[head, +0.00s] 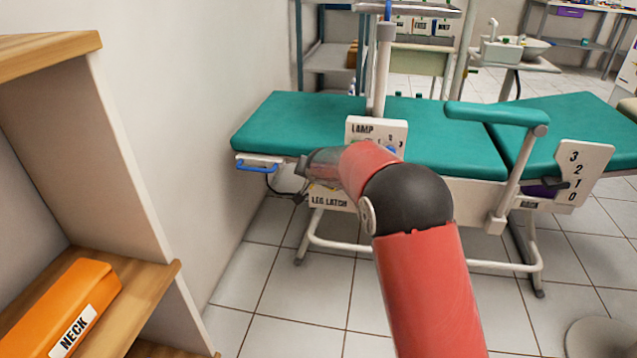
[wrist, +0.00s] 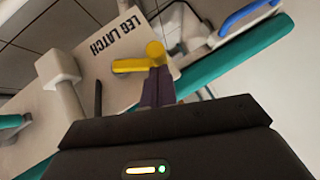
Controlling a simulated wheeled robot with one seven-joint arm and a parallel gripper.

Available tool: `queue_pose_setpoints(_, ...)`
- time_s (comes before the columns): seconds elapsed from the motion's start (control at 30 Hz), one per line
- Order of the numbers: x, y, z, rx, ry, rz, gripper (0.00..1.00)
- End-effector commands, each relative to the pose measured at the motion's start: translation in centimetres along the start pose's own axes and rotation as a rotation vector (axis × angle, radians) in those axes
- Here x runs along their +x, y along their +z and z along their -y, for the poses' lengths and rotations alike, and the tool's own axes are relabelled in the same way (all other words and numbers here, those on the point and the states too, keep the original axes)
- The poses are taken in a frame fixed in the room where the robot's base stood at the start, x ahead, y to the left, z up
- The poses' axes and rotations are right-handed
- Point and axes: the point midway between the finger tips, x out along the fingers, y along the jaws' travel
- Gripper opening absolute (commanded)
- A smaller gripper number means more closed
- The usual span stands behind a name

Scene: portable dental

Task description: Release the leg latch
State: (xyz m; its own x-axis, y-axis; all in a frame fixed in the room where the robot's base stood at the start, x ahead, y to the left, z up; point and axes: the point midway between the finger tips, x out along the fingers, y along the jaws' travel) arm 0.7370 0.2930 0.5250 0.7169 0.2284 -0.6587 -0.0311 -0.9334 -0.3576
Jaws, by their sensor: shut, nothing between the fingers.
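The leg latch is a yellow lever with a rounded knob (wrist: 155,50) on a pale panel marked LEG LATCH (wrist: 105,55), seen tilted in the wrist view. In the head view the panel (head: 328,203) is under the left end of the green dental chair (head: 290,120), and my arm covers most of the lever. My gripper (wrist: 158,75) is shut and empty, its dark fingers right at the yellow knob. I cannot tell whether they touch it. In the head view my gripper (head: 300,193) shows small and dark beside the panel's left edge.
A blue handle (head: 258,166) sticks out at the chair's left end, close to my gripper. A LAMP panel (head: 377,132) stands above my forearm. A wooden shelf with an orange NECK box (head: 65,305) is at the left.

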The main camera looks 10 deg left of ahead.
Motion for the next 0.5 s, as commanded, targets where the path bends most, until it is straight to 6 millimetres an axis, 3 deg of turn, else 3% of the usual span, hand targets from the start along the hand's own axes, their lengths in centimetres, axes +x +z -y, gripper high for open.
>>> queue_pose_setpoints(0.5,0.32,0.36,0.2,-0.035,0.036,0.002,0.0)
